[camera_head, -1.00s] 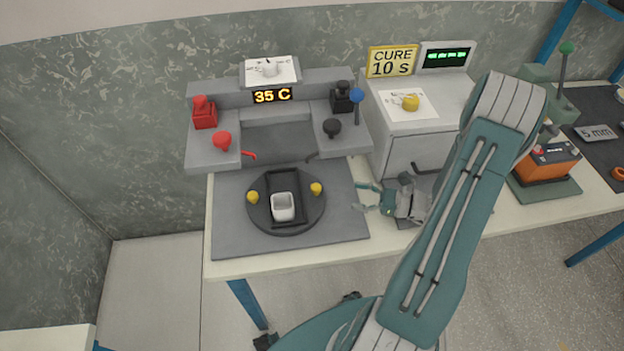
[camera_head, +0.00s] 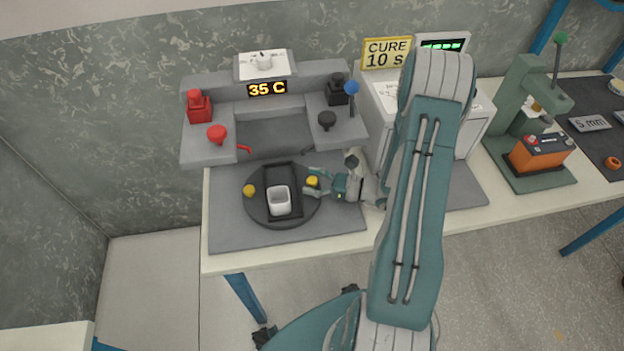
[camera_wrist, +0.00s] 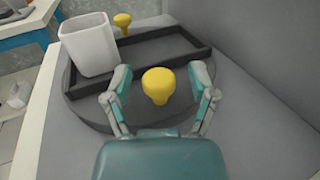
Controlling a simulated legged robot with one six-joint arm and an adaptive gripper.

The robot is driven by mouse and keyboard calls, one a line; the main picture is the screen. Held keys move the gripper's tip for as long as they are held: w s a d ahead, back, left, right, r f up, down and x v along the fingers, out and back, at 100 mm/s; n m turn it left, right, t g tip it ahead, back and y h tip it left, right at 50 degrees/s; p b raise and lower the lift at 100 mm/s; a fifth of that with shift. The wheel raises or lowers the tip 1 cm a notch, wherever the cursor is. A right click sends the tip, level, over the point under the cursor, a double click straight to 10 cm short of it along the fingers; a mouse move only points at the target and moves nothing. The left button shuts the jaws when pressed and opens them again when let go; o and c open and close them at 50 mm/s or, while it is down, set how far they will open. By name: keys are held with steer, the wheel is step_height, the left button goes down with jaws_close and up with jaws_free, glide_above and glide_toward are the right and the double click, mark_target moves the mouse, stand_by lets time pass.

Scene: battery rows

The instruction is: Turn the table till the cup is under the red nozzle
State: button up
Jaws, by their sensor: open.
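The round dark turntable (camera_head: 262,217) lies on a grey mat and carries a black rectangular frame. The white cup (camera_head: 279,201) stands upright in the near end of the frame; in the wrist view the cup (camera_wrist: 90,45) is at upper left. Yellow knobs stand on the rim, one at left (camera_head: 250,191) and one at right (camera_head: 312,181). My gripper (camera_head: 310,184) is open at the right knob. In the wrist view this knob (camera_wrist: 159,85) stands between the two fingers, with gaps on both sides. The red nozzle (camera_head: 244,149) points inward from the station's left side, behind the turntable.
A black nozzle (camera_head: 307,152) is opposite the red one. A red knob (camera_head: 217,133) and a black knob (camera_head: 327,120) top the side blocks. The cure machine (camera_head: 377,100) stands right, partly behind my arm. An orange battery (camera_head: 540,152) sits farther right.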

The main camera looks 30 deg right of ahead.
jaws_close()
